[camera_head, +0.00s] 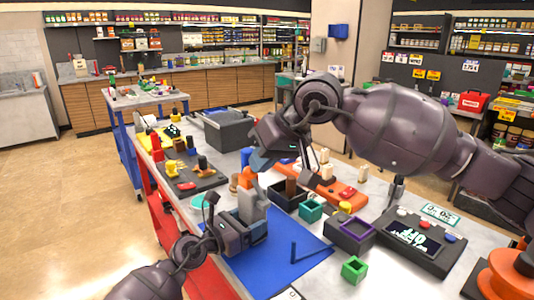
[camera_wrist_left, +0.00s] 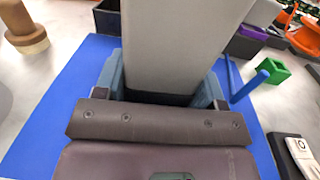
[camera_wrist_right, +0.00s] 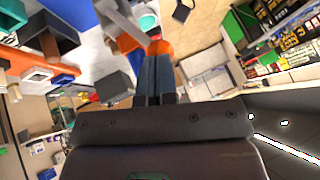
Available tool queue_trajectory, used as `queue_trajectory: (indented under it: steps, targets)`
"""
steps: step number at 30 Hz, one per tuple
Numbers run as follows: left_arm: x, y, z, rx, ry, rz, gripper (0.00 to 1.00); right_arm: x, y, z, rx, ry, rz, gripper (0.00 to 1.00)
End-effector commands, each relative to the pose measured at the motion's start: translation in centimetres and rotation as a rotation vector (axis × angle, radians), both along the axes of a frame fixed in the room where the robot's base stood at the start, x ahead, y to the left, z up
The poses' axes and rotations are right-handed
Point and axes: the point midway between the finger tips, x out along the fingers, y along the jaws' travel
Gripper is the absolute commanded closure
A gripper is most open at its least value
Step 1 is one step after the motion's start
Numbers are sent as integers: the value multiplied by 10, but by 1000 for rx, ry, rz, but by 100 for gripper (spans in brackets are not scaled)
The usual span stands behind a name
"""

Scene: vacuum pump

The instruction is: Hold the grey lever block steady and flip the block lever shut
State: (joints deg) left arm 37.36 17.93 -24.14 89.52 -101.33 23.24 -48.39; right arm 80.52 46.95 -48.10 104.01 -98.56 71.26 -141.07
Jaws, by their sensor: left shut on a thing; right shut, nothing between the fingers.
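The grey lever block (camera_head: 253,207) stands on the blue mat near the front of the bench. My left gripper (camera_head: 238,228) is shut on it, one finger on each side; the left wrist view shows the grey block (camera_wrist_left: 180,45) between the fingers. An orange knob (camera_head: 244,178) shows beside the block's top. In the right wrist view a grey bar (camera_wrist_right: 128,27) ends at the orange knob (camera_wrist_right: 158,47), which appears to be the lever. My right gripper (camera_head: 258,162) is shut and empty, its fingertips close to the knob; I cannot tell whether they touch.
The blue mat (camera_head: 270,268) carries a blue angled piece (camera_head: 310,252). A green open box (camera_head: 354,268), a purple-rimmed box (camera_head: 350,235) and a dark box (camera_head: 282,198) stand to the right. A tool board (camera_head: 190,183) lies behind left. The mat's front is mostly clear.

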Motion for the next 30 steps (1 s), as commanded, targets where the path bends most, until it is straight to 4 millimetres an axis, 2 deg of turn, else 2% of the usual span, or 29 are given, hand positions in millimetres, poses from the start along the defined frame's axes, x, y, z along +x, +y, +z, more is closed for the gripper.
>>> queue_trajectory:
  steps: [10,19,30]
  targets:
    - [0,0,0,0,0,1,68,-1,2,0,-11,-9,1,100]
    - [0,0,0,0,0,0,68,-15,20,-8,-97,-74,2,100]
    - [0,0,0,0,0,0,68,-15,20,-9,-95,-72,0,100]
